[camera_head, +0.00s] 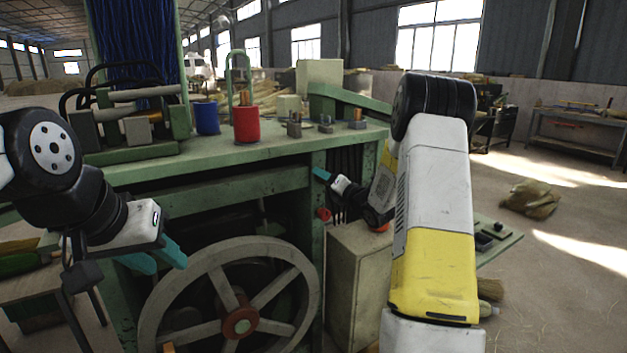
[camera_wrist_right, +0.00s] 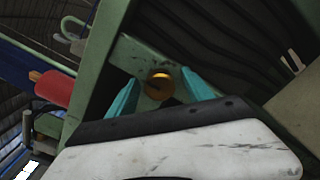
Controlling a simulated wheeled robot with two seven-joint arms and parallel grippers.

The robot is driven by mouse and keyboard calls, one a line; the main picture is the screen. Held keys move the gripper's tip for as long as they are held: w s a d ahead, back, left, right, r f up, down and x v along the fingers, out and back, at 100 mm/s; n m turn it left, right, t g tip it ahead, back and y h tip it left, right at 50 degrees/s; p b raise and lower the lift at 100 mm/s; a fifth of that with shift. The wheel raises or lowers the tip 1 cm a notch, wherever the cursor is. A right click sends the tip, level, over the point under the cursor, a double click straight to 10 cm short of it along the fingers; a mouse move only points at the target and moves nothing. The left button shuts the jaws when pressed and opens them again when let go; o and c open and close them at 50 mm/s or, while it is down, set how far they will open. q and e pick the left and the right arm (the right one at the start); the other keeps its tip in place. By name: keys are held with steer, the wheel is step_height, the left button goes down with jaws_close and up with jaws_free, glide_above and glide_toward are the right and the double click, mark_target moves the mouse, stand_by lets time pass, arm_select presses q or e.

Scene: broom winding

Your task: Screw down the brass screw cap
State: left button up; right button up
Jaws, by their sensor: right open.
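The brass screw cap (camera_wrist_right: 159,85) is round and golden, with a dark slot-like mark, on a green metal plate of the bench in the right wrist view. My right gripper (camera_wrist_right: 160,95) is open, its two teal fingers on either side of the cap. Whether they touch it I cannot tell. In the head view the right gripper (camera_head: 322,174) is small, beside the bench's right end, and the cap cannot be made out. My left gripper (camera_head: 157,258) has its teal fingers apart and empty, left of the spoked wheel.
The green bench (camera_head: 260,150) carries a red spool (camera_head: 246,125), a blue spool (camera_head: 207,118) and small metal parts. A spoked wheel (camera_head: 207,290) stands in front. A beige box (camera_head: 352,285) is below my right gripper. Open floor lies to the right.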

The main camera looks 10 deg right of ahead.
steer(key=shift+w+a, duration=0.15)
steer(key=shift+w, duration=0.1)
steer(key=shift+c, duration=0.2)
jaws_close()
